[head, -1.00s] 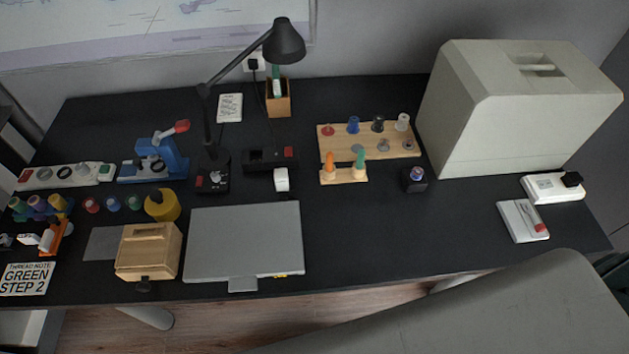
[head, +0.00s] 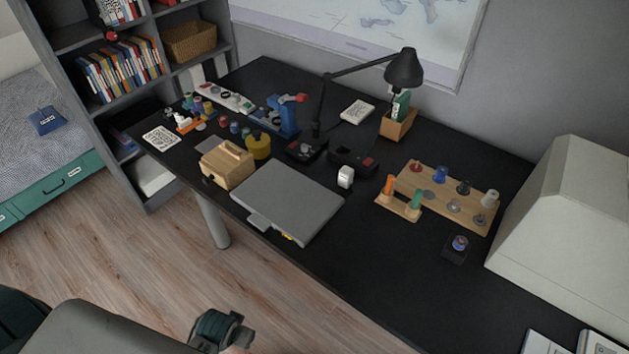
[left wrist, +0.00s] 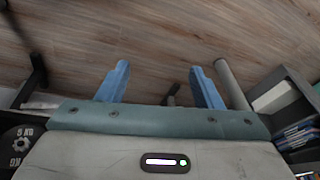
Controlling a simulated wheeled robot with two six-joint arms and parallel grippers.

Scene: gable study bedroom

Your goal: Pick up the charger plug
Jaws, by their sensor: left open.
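A small white block that looks like the charger plug (head: 345,176) stands on the black desk, between the grey laptop-like slab (head: 288,200) and a black box with a red switch (head: 352,158). My left gripper shows in the left wrist view (left wrist: 159,68), with its two blue fingers wide apart and nothing between them. It is over the wooden floor, away from the plug. Part of my arm shows at the bottom left of the head view, but its fingers do not. My right gripper is not in view.
A black lamp (head: 404,68) stands behind the plug. A wooden peg board (head: 440,197) and a large pale case (head: 570,235) are to the right. A wooden box (head: 228,166) is left of the slab.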

